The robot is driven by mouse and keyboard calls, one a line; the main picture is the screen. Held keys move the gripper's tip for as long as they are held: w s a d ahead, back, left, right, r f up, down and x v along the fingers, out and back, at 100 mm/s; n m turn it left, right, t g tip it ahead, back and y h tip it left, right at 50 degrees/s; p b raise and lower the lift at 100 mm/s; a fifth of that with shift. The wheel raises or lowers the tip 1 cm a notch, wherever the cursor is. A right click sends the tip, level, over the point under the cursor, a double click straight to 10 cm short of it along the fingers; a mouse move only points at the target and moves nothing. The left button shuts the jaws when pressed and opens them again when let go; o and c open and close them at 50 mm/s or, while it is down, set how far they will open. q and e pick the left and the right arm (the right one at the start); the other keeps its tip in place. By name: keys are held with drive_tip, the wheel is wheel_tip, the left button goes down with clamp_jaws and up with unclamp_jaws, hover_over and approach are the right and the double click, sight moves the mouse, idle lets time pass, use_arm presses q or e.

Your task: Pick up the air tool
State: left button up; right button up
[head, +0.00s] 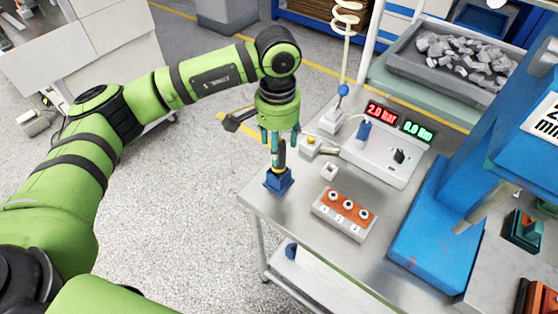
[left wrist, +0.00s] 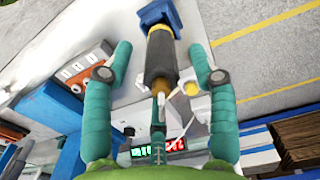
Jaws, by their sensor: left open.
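The air tool (head: 278,157) stands upright in a blue holder (head: 279,181) at the table's left corner. It is a dark, slim tool with a yellow band and a brass-coloured part. In the left wrist view the air tool (left wrist: 161,62) lies between the two teal fingers, with clear space on both sides, and the blue holder (left wrist: 160,14) shows at its far end. My left gripper (head: 278,138) is directly above and around the tool's upper part, open; its fingers also show in the left wrist view (left wrist: 168,72). My right gripper is not in view.
A control box (head: 375,150) with red and green displays stands behind the tool. A grey block with orange top and numbered sockets (head: 344,214) sits to the right. A large blue machine (head: 425,235) stands further right. A small white piece (head: 330,171) lies between.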

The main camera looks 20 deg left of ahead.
use_arm(q)
wheel_tip(320, 180, down, 5)
drive_tip(key=p, duration=0.3)
drive_tip(key=shift+f, duration=0.1)
drive_tip(key=shift+w+f, duration=0.1)
drive_tip(key=shift+f, duration=0.3)
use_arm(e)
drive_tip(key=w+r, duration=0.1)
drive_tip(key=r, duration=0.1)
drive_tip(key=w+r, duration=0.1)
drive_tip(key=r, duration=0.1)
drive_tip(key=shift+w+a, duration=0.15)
use_arm(q)
clamp_jaws()
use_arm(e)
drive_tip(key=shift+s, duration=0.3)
